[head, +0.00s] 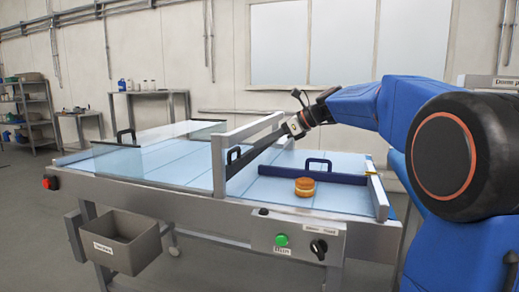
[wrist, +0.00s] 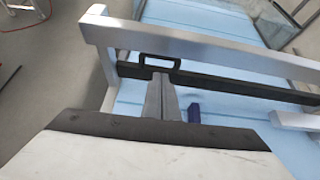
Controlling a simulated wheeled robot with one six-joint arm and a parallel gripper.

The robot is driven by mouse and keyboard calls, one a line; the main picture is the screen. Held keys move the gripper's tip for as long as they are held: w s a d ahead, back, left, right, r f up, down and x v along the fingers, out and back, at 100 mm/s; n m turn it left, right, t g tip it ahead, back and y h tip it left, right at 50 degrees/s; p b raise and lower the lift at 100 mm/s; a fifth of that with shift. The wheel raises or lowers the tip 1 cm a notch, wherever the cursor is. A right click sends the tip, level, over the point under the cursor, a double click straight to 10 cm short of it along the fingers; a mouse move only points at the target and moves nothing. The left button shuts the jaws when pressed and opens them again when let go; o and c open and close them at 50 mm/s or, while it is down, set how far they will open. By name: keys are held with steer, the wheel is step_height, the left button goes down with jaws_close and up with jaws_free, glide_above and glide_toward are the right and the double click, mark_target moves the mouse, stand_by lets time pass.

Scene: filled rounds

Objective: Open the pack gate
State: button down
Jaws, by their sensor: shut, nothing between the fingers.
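A black gate bar with a black loop handle (head: 233,155) stands under a grey overhead frame across the table. In the wrist view the black bar (wrist: 235,86) crosses below the grey beam, its handle (wrist: 159,60) near the upper middle. My gripper (wrist: 162,78) is shut and empty, its fingertips just in front of that handle; I cannot tell whether they touch. In the head view the fingertips are not clear. No label naming either gate is readable.
A small round orange-brown stack (head: 304,187) stands on the light blue table (head: 270,192) before the blue bar. Clear panels (head: 130,160) stand at the left. A grey bin (head: 120,243), green button (head: 281,240) and black knob (head: 318,247) are on the front.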

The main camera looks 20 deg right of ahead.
step_height(320, 180, down, 4)
steer(key=s+d+t+y, duration=0.1)
steer(key=s+t+y, duration=0.1)
steer(key=t+y, duration=0.1)
steer(key=x, duration=1)
stand_by(0.5)
step_height(320, 180, up, 3)
steer(key=shift+r, duration=0.2)
steer(key=shift+d, duration=0.15)
